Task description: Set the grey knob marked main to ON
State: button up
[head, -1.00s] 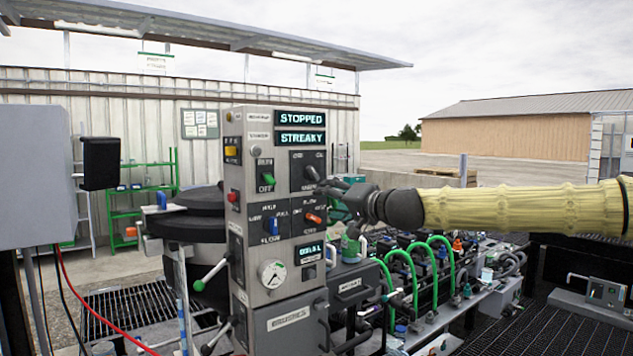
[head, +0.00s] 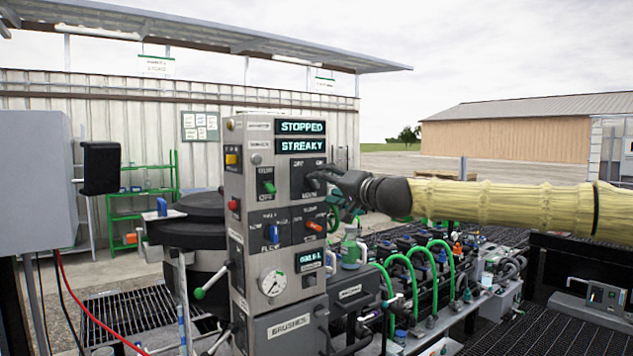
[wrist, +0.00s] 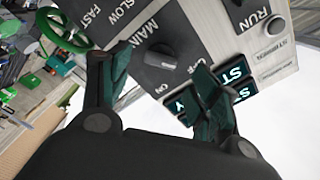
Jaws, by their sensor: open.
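The grey main knob (wrist: 165,54) sits on a dark plate marked MAIN, ON and OFF in the wrist view. My gripper (head: 322,176) reaches in from the right at the knob. In the wrist view my gripper (wrist: 163,62) is open, with one finger on each side of the knob. I cannot tell whether the fingers touch it, nor exactly where it points.
The panel (head: 235,290) also carries a green run switch (head: 269,187), a blue switch (head: 273,232), an orange knob (head: 314,226) close below my gripper, and a gauge (head: 274,282). Displays above read STOPPED and STREAKY. Green hoses (head: 405,262) stand below my arm.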

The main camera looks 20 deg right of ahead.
aim_at(316, 182)
jog(key=shift+p+x, duration=0.75)
jog(key=shift+x, duration=1.8)
jog(key=c, duration=1)
